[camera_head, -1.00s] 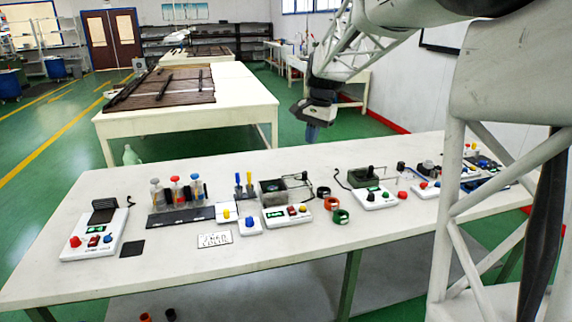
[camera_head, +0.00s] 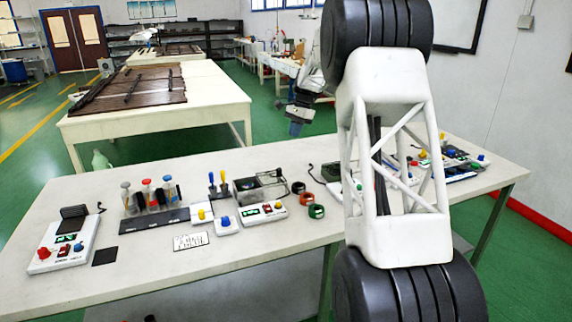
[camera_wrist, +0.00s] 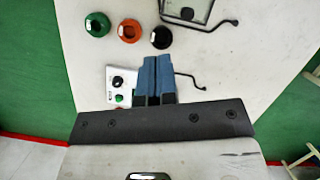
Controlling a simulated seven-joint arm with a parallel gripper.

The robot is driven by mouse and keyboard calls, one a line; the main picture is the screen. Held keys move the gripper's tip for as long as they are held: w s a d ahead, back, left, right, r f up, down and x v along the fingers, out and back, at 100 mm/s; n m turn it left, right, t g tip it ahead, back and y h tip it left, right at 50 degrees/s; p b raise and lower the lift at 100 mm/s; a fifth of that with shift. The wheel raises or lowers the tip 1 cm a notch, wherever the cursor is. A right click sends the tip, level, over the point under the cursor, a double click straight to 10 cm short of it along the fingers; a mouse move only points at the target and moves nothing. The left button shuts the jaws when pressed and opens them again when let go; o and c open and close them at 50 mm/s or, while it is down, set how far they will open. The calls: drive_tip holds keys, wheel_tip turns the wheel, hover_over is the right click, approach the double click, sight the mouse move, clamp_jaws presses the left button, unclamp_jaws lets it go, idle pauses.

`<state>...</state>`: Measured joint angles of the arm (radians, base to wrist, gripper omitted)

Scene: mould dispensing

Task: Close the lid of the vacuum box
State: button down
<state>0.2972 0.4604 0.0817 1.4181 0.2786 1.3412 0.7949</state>
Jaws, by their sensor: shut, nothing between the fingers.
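The likely vacuum box is a dark open-topped box (camera_head: 243,193) near the middle of the table in the head view. A clear framed panel beside it looks like its lid, lying open to the right. The wrist view shows part of a clear framed panel (camera_wrist: 186,9) with a bent dark rod at its top edge. My gripper (camera_head: 294,128) is above and behind the table's back edge in the head view. Its blue fingers (camera_wrist: 152,76) are together and empty in the wrist view, apart from the panel.
Black, orange and green rings (camera_wrist: 129,31) lie beside the box. A white control unit (camera_head: 262,212) stands in front of it. Several coloured-top dispensers (camera_head: 146,183) stand to the left. My arm link hides part of the table's right half.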

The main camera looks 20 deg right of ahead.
drive_tip(key=w+d+f+m, duration=0.2)
drive_tip(key=w+d+f, duration=0.4)
drive_tip(key=shift+w+f+y, duration=0.25)
drive_tip(key=shift+w+y, duration=0.05)
drive_tip(key=shift+w, duration=0.1)
drive_tip(key=shift+f, duration=0.1)
drive_tip(key=s+a+f, duration=0.1)
drive_tip(key=a+f, duration=0.6)
drive_tip(key=f, duration=0.2)
drive_tip(key=shift+s+a, duration=0.3)
drive_tip(key=shift+s, duration=0.05)
idle(0.3)
hover_over(261, 179)
drive_tip(key=shift+w+f, duration=0.1)
drive_tip(key=shift+w, duration=0.05)
idle(0.4)
